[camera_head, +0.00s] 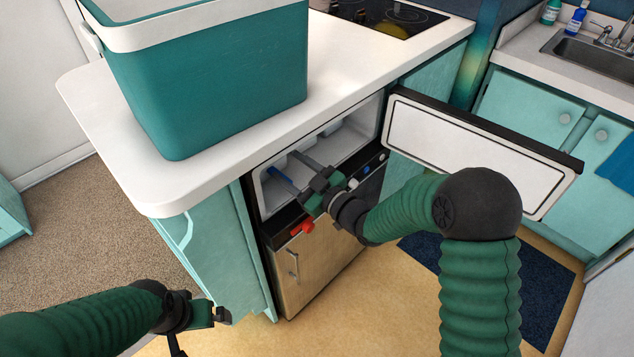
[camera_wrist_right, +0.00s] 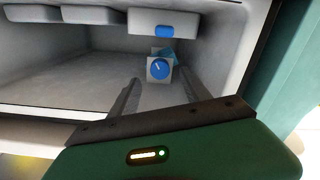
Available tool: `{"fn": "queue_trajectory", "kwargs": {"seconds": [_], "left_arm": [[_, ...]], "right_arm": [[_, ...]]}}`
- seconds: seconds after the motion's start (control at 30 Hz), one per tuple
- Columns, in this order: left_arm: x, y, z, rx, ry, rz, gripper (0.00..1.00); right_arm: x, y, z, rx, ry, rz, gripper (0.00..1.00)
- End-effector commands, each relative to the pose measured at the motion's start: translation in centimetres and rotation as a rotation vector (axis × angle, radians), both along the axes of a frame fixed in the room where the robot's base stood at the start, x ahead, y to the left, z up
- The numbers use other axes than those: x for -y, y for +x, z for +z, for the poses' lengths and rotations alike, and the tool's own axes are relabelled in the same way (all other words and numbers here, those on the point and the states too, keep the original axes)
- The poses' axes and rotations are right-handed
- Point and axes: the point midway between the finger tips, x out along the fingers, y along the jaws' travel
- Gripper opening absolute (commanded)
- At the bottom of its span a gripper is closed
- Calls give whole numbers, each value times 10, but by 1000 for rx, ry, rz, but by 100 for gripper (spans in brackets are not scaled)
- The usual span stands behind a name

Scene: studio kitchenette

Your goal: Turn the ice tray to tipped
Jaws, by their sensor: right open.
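Inside the open freezer compartment (camera_head: 345,145), white tray-like boxes (camera_wrist_right: 95,15) hang along the top in the right wrist view. The right-hand box has a blue front piece (camera_wrist_right: 152,31). Below it is a small white block with a blue knob (camera_wrist_right: 159,68). I cannot tell for sure which part is the ice tray. My right gripper (camera_head: 300,173) is at the compartment opening with its fingers pointing in. It is open, and the knob shows beyond and between its fingers (camera_wrist_right: 160,85), apparently not touched. My left gripper (camera_head: 212,314) is low at the left, away from the freezer; its opening is unclear.
The freezer door (camera_head: 450,150) stands open on the right, near my right arm. A teal cooler (camera_head: 215,80) stands on the white counter (camera_head: 90,95) above. Below the opening are a red knob (camera_head: 302,229) and a lower door (camera_head: 310,270).

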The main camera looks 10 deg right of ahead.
Motion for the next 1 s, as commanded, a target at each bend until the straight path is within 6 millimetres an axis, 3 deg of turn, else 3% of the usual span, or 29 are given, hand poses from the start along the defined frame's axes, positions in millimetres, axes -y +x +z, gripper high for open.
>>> {"fn": "queue_trajectory", "kwargs": {"seconds": [0.2, 0.4, 0.57, 1.0], "left_arm": [[0, 0, 18, 0, 0, 0, 100], [0, 0, 23, 0, 0, 0, 100], [0, 0, 24, 0, 0, 0, 100], [0, 0, 24, 0, 0, 0, 100]], "right_arm": [[39, -52, 3, -5, 0, -4, 56], [63, -85, 0, -3, -1, -1, 56], [69, -94, -1, -2, 0, -1, 56], [70, -93, -2, -12, -9, -7, 56]]}}
